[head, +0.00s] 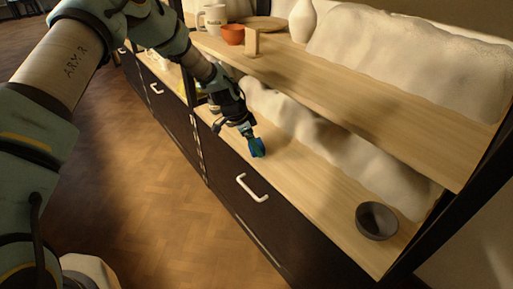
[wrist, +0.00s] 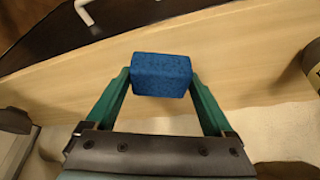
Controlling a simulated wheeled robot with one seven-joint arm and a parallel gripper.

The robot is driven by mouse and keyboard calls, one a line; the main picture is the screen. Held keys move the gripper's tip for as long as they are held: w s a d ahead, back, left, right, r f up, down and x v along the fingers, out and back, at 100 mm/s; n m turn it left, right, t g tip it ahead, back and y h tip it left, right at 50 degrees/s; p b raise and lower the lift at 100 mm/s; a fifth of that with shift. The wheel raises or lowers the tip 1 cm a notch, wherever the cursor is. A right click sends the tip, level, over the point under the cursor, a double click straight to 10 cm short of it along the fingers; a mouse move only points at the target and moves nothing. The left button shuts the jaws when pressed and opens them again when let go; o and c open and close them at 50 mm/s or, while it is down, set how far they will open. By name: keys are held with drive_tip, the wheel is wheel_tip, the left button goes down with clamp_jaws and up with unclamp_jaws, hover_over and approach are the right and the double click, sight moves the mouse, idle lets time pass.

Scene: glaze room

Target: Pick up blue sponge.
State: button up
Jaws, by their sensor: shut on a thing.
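The blue sponge (wrist: 161,75) is a small block held between the two green fingers of my gripper (wrist: 160,88) in the wrist view. In the head view my gripper (head: 254,142) reaches down over the lower wooden shelf, shut on the blue sponge (head: 257,148). Whether the sponge touches the shelf or hangs just above it I cannot tell. The gripper's fingers partly cover the sponge in the head view.
A dark bowl (head: 377,221) stands on the lower shelf (head: 310,180) at the right. The upper shelf (head: 370,105) overhangs, bearing an orange bowl (head: 232,34), a mug (head: 214,18) and a white vase (head: 302,21). Drawers with white handles (head: 252,188) lie below.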

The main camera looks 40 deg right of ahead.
sight(259, 143)
drive_tip(key=c, duration=0.6)
drive_tip(key=shift+r, duration=0.15)
drive_tip(key=shift+r, duration=0.25)
wheel_tip(259, 143, up, 3)
drive_tip(key=shift+b, duration=0.4)
drive_tip(key=w+a, duration=0.2)
drive_tip(key=a, duration=0.3)
drive_tip(key=w+a+b, duration=0.1)
drive_tip(key=w+a, duration=0.2)
drive_tip(key=a, duration=0.2)
drive_tip(key=w+a, duration=0.3)
drive_tip(key=a, duration=0.3)
drive_tip(key=shift+a+f+b, duration=0.1)
drive_tip(key=shift+f+b, duration=0.05)
drive_tip(key=shift+b, duration=0.2)
